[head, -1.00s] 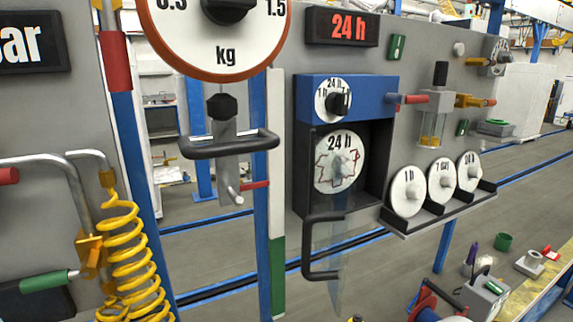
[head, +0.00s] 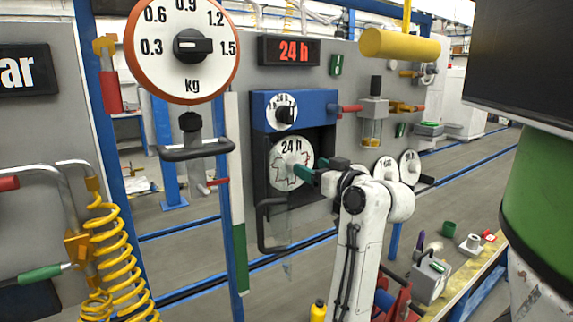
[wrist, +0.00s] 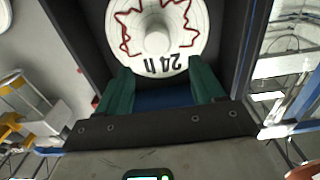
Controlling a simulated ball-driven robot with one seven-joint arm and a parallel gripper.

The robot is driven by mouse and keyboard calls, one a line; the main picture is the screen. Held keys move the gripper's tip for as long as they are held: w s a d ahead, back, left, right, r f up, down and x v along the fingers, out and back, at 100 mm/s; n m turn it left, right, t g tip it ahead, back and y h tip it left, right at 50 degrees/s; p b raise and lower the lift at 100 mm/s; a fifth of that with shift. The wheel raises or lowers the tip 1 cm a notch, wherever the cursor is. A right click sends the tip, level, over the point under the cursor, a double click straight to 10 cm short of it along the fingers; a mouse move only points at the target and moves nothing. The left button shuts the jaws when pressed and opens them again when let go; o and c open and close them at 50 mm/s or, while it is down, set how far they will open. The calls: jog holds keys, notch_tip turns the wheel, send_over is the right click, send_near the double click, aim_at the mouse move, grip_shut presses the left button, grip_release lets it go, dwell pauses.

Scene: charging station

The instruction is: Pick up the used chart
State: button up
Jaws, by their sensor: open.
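The used chart (head: 288,166) is a white disc marked "24 h" with a jagged red trace. It sits in the dark recorder box (head: 260,185) under the blue dial housing (head: 315,100). The wrist view shows the chart (wrist: 190,25) upside down, with a pale round hub at its middle. My gripper (head: 304,172) is in front of the chart's lower right side in the head view. In the wrist view its green fingers (wrist: 159,75) are spread apart near the "24 h" edge, with nothing between them.
Charts (head: 386,167) stand on a rack right of the recorder, partly behind my arm. The recorder's clear door with a dark handle (head: 262,228) hangs below the box. A yellow spring hose (head: 108,245) is at left. A tool-laden bench (head: 465,262) is at lower right.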

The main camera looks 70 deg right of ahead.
aim_at(300, 162)
jog(key=shift+p+x, duration=0.65)
jog(key=shift+x, duration=2.75)
jog(key=shift+f, duration=0.1)
jog(key=shift+s, duration=0.1)
jog(key=shift+c, duration=0.2)
jog(key=c, duration=1.1)
